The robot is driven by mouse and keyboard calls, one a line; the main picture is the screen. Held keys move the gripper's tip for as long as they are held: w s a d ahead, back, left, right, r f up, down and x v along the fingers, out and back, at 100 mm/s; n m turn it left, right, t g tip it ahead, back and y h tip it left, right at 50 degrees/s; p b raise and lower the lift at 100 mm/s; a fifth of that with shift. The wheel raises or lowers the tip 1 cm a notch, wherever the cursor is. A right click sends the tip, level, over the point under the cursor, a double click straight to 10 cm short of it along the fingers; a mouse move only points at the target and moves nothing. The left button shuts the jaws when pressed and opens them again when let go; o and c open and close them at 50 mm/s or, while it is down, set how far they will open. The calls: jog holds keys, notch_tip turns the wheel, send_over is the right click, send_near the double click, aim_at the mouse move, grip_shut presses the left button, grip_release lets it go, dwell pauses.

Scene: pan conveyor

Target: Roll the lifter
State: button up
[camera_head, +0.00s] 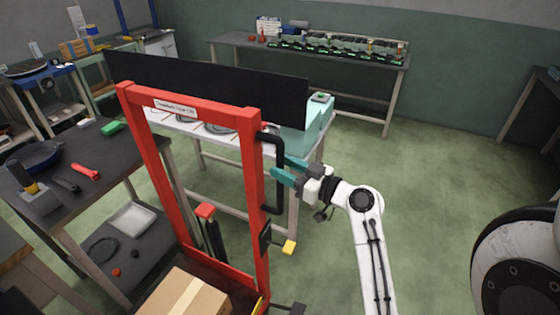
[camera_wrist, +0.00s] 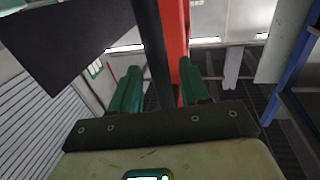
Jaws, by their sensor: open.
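The lifter is a tall red frame (camera_head: 253,160) with a white label on its top bar, standing upright in the middle of the head view. A black handle (camera_head: 278,150) bows out from its right post. My gripper (camera_head: 283,170) is at this handle, its two teal fingers apart. In the wrist view the black handle bar (camera_wrist: 153,50) runs down between the fingers of my gripper (camera_wrist: 162,85), with a gap visible on its right side. The red post (camera_wrist: 175,35) stands just behind. A cardboard box (camera_head: 185,298) sits low on the lifter.
A dark workbench (camera_head: 75,150) with a pan and tools stands close on the left. A white table (camera_head: 190,128) with a teal block is behind the lifter. A dark panel (camera_head: 210,88) crosses behind its top. Green floor (camera_head: 420,200) is open to the right.

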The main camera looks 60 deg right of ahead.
jog(key=shift+w+d, duration=0.2)
jog(key=shift+w, duration=0.9)
jog(key=shift+c, duration=0.4)
grip_shut()
